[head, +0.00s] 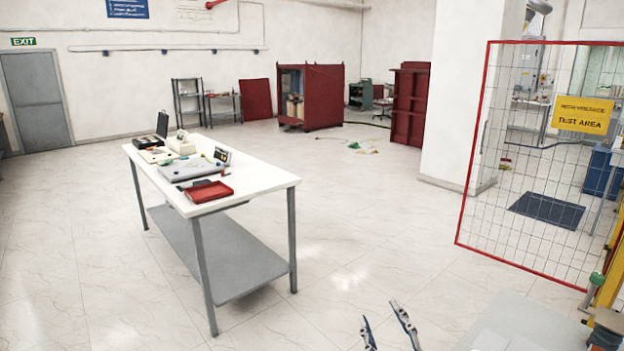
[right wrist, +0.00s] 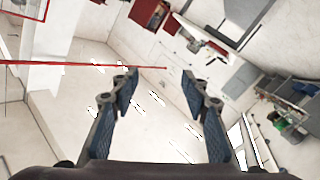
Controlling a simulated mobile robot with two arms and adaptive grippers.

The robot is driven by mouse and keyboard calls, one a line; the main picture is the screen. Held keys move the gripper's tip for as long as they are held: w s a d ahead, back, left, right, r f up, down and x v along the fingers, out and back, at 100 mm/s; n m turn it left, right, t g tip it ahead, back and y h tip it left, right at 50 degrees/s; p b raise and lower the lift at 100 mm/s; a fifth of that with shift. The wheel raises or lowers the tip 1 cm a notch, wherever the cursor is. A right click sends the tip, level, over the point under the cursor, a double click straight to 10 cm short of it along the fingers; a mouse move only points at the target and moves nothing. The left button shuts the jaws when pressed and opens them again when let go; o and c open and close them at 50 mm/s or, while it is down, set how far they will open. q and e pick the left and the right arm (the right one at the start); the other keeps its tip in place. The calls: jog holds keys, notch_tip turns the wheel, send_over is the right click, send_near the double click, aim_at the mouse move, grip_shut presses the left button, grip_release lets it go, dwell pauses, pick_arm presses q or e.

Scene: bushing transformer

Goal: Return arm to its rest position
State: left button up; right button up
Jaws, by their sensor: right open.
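My right gripper (head: 386,325) shows at the bottom edge of the head view, right of centre. Its two fingers point up and stand apart, with bare floor behind them. In the right wrist view the right gripper (right wrist: 160,82) also shows open, with nothing between its fingers. It touches nothing that I can see. The rest of the right arm is out of the head view. My left gripper is in neither view.
A white table (head: 262,180) with instruments and a red tray (head: 208,192) stands left of centre. A red-framed mesh fence (head: 500,170) with a yellow sign (head: 583,115) stands at the right. A pillar (head: 462,90) and red cabinet (head: 325,95) are farther back. The middle floor is clear.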

jog(key=s+d+f+m+g+h, duration=0.3)
jog(key=s+d+f+m+g, duration=0.15)
jog(key=s+f, duration=0.45)
jog(key=s+d+f+g+y, duration=0.1)
jog(key=s+f+g, duration=0.5)
jog(key=s, duration=0.6)
jog(key=s+d+f+g, duration=0.1)
jog(key=s+f+g, duration=0.3)
jog(key=s+f, duration=0.55)
jog(key=s+f+b, duration=0.1)
jog(key=s+f, duration=0.1)
jog(key=f, duration=1.1)
jog(key=s+f, duration=0.2)
jog(key=f, duration=1.1)
pick_arm(q)
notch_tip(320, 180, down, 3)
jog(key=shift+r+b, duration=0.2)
jog(key=shift+b, duration=0.6)
pick_arm(e)
jog(key=s+d+f+g, duration=0.2)
jog(key=s+f, duration=1.5)
jog(key=shift+d, duration=0.4)
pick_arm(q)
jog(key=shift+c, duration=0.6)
pick_arm(e)
jog(key=shift+c, duration=0.4)
